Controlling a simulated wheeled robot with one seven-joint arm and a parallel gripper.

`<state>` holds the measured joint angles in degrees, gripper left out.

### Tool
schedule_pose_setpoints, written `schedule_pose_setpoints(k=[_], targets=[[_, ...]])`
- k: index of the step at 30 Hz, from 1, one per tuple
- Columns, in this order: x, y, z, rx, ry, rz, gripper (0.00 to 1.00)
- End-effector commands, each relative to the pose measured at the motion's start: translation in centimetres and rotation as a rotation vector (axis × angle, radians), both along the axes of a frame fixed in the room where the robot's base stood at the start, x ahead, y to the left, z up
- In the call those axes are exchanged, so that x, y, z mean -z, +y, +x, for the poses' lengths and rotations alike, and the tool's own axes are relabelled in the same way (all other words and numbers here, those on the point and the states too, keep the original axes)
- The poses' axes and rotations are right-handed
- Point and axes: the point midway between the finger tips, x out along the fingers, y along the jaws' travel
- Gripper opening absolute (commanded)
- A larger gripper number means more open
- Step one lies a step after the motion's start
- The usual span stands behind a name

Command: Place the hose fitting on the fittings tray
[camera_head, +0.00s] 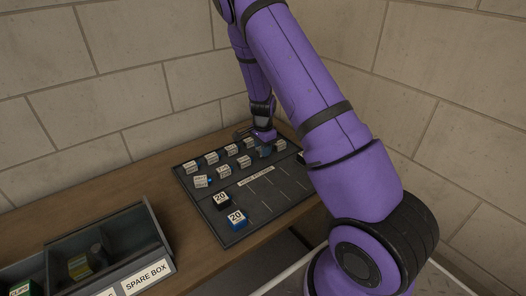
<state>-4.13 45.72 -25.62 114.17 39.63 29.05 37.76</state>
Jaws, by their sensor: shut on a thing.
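The dark fittings tray (236,236) lies on the wooden bench, with white-labelled pieces in rows and printed slot lines on its near half. My gripper (264,146) is over the far right part of the tray. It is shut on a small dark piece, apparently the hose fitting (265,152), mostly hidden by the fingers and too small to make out. I cannot tell whether this piece touches the tray. A black piece marked 20 (221,201) and a blue piece marked 20 (237,219) sit at the tray's left near side.
An open grey bin (150,229) labelled SPARE BOX stands at the lower left, with a few parts inside. Block walls rise behind and right. Several printed slots (266,187) look bare.

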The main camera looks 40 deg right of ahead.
Motion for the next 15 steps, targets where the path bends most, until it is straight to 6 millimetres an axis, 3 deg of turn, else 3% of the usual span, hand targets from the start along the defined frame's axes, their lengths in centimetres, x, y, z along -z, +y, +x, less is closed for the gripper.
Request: schedule_pose_setpoints(k=[3,14,15], targets=[[1.16,-0.06,0.02,0.001,-0.001,0.000,0.07],[1.45,-0.04,0.01,0.000,-0.001,0.000,0.07],[1.44,-0.03,0.02,0.000,-0.002,0.000,0.38]])
